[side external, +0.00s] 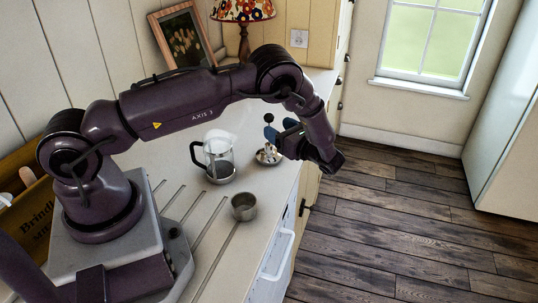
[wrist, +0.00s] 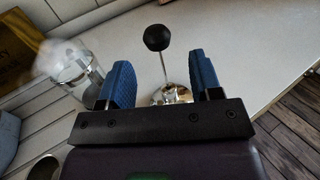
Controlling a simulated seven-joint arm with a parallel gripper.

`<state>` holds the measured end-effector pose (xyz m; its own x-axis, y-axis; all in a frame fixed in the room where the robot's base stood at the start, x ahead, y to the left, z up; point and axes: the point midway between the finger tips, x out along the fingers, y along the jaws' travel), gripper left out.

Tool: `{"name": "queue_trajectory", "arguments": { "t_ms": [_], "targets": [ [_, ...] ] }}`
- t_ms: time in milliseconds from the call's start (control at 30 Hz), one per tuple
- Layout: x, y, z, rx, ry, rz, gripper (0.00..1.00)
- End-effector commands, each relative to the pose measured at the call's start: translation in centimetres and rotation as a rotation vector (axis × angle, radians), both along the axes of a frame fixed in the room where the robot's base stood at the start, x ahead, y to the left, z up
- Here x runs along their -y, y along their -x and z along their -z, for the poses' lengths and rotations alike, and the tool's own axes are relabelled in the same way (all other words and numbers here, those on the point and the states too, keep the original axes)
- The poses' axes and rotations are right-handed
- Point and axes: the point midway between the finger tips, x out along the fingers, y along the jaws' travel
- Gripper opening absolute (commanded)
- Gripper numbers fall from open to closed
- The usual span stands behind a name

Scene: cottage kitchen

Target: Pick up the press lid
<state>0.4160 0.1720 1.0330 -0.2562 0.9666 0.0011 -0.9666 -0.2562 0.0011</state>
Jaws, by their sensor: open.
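The press lid (side external: 268,156) is a shiny metal disc with a thin rod and a black ball knob on top, on the pale counter near its front edge. In the wrist view the black knob (wrist: 157,38) stands up on its rod beyond my gripper (wrist: 163,82). My gripper is open, with blue pads on either side of the rod's line and nothing held between them. In the side view my gripper (side external: 281,130) is at the lid, its blue fingers near the rod and knob. Whether a pad touches the rod cannot be told.
A glass press jug (side external: 219,158) with a black handle stands left of the lid. A metal cup (side external: 244,207) stands nearer on the counter. A lamp (side external: 243,14) and a framed picture (side external: 184,38) are at the back. The counter (side external: 205,255) ends at right above the floor.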

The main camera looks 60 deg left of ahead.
Motion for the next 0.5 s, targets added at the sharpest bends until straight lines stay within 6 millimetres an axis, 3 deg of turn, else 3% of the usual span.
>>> {"name": "queue_trajectory", "arguments": {
  "t_ms": [233, 500],
  "targets": [
    [-2.0, 0.6, 0.0, 0.0, 0.001, -0.003, 0.59],
    [-5.6, 1.5, -0.1, 0.001, 0.001, -0.002, 0.59]
  ]
}}
